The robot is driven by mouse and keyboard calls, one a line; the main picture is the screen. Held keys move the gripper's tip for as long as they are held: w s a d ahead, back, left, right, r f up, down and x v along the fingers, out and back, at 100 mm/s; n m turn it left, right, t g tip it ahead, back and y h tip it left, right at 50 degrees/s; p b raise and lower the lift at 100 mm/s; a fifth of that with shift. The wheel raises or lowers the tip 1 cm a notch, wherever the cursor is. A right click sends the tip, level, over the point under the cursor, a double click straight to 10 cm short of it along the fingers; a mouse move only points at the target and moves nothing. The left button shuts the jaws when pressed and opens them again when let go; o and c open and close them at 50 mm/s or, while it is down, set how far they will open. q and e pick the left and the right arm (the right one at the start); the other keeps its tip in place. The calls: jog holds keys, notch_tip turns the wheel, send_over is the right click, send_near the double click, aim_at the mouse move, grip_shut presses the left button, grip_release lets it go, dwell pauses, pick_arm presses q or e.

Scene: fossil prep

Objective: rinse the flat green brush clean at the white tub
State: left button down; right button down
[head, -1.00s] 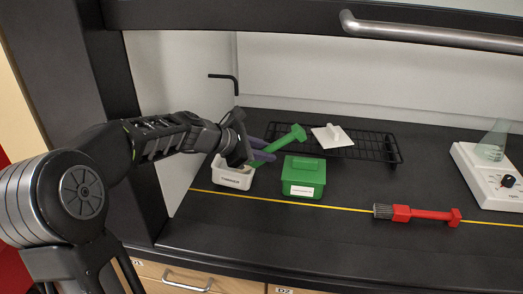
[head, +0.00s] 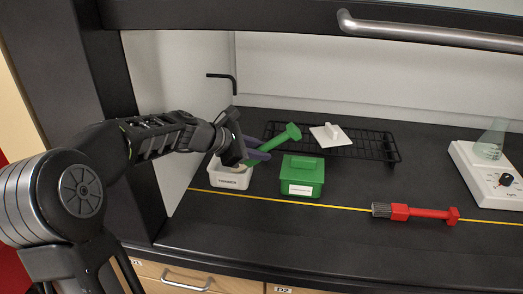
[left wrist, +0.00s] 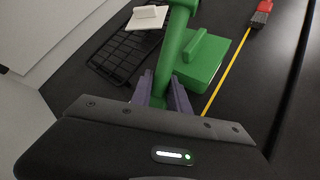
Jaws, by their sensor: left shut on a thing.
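My left gripper (head: 258,150) is shut on the green brush (head: 284,138), with its purple fingers around it. The brush's handle end points up and to the right, over the area by the rack. The white tub (head: 230,180) stands just below the gripper at the left of the bench. The brush's lower end is hidden by the gripper, so I cannot tell whether it is in the tub or above it. In the left wrist view the green brush (left wrist: 175,45) runs up between the fingers (left wrist: 163,92). My right gripper is not in view.
A green lidded box (head: 303,180) stands right of the tub. Behind is a black wire rack (head: 375,147) with a white lid-like piece (head: 330,136). A red brush (head: 425,213) lies near a yellow line. A white stirrer plate (head: 480,178) with a flask is far right.

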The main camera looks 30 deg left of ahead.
pick_arm(q)
jog(key=shift+s+f, duration=0.1)
jog(key=shift+f, duration=0.25)
jog(key=shift+w+d, duration=0.2)
jog(key=shift+d, duration=0.3)
dwell(0.4)
jog(key=shift+s+a, duration=0.2)
jog(key=shift+a, duration=0.4)
jog(key=shift+r, duration=0.15)
notch_tip(320, 180, up, 7)
jog(key=p, duration=0.6)
jog(key=shift+w+p, duration=0.1)
jog(key=shift+p, duration=0.25)
dwell(0.6)
